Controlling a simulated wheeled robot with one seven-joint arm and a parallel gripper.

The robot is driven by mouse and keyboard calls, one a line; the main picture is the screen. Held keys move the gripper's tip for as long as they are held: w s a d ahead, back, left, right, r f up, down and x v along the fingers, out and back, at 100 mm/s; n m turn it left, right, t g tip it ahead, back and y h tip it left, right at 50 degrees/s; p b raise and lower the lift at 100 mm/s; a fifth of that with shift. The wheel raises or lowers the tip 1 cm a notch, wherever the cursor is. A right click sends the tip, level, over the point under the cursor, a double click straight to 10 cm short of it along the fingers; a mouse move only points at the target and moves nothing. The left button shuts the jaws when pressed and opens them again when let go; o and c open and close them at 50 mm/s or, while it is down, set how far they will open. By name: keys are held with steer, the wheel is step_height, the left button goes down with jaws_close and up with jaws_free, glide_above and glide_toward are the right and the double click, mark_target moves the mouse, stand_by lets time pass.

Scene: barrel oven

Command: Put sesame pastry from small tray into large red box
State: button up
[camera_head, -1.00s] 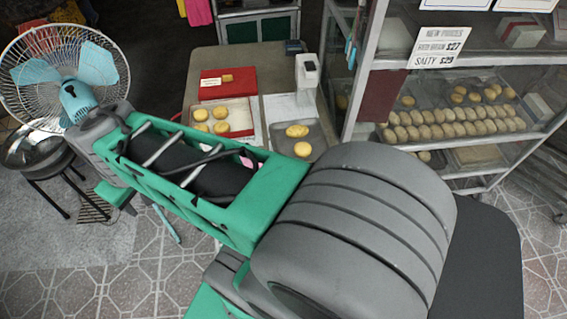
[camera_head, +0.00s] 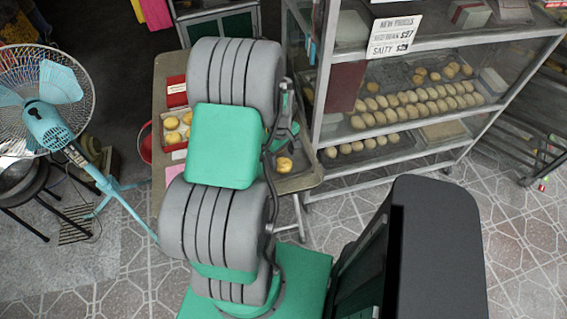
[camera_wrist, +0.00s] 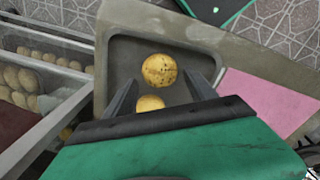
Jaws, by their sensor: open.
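The small dark tray (camera_wrist: 125,60) lies under my gripper in the wrist view. In it, a round golden pastry with dark speckles (camera_wrist: 159,70) shows between the fingertips. A second yellow pastry (camera_wrist: 149,103) lies closer to the palm and is partly hidden by it. My gripper (camera_wrist: 162,77) is open, its fingers apart, with nothing held; I cannot tell its exact height above the tray. In the head view the small tray (camera_head: 297,183) is partly covered by my arm, and one pastry (camera_head: 284,165) shows. The red box (camera_head: 160,132) holds several yellow pastries, left of my arm.
A red panel or box with a white label (camera_head: 177,92) stands behind the pastries. A glass-sided rack (camera_head: 318,110) with several buns is close right of the tray. A pink sheet (camera_wrist: 265,100) lies beside the tray. A fan (camera_head: 48,110) stands at the left.

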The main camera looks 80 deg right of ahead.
mark_target(282, 161)
steer(key=f, duration=0.3)
steer(key=shift+w+d+f, duration=0.1)
steer(key=shift+d+f, duration=0.1)
steer(key=shift+f, duration=0.05)
steer(key=c, duration=1.2)
steer(key=shift+o, duration=0.2)
steer(key=shift+r, duration=0.1)
